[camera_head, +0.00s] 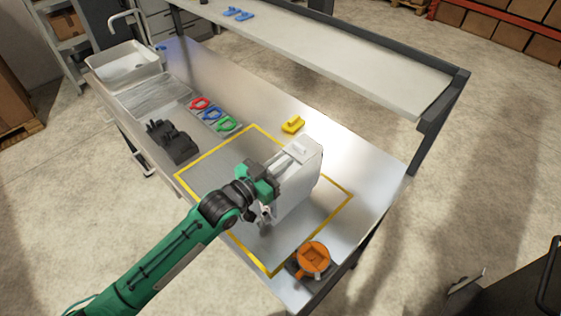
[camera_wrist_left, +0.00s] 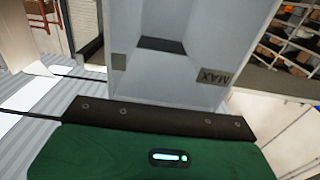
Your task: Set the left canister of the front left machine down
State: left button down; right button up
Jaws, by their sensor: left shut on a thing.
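A pale grey box-shaped canister (camera_head: 298,178) is at the yellow-outlined area of the metal table. My left gripper (camera_head: 268,190) is shut on the canister from its left side. In the left wrist view the canister (camera_wrist_left: 190,60) fills the upper middle, with a "MAX" label appearing upside down. The canister looks upright; I cannot tell whether its bottom touches the table. The yellow outline (camera_head: 337,207) surrounds bare table around it. My right gripper is not in view. No dispensing machine can be made out.
A yellow object (camera_head: 293,124) lies behind the canister. An orange round container (camera_head: 313,259) stands at the near right corner. Red (camera_head: 200,103), blue (camera_head: 212,113) and green (camera_head: 226,124) pieces and a black device (camera_head: 172,143) lie left. A sink (camera_head: 124,66) is at the far left.

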pick_arm(q)
jog(key=c, duration=1.5)
grip_release()
jog(key=shift+o, duration=0.2)
jog(key=shift+r, duration=0.15)
jog(key=b+v, duration=0.4)
jog(key=v, duration=0.8)
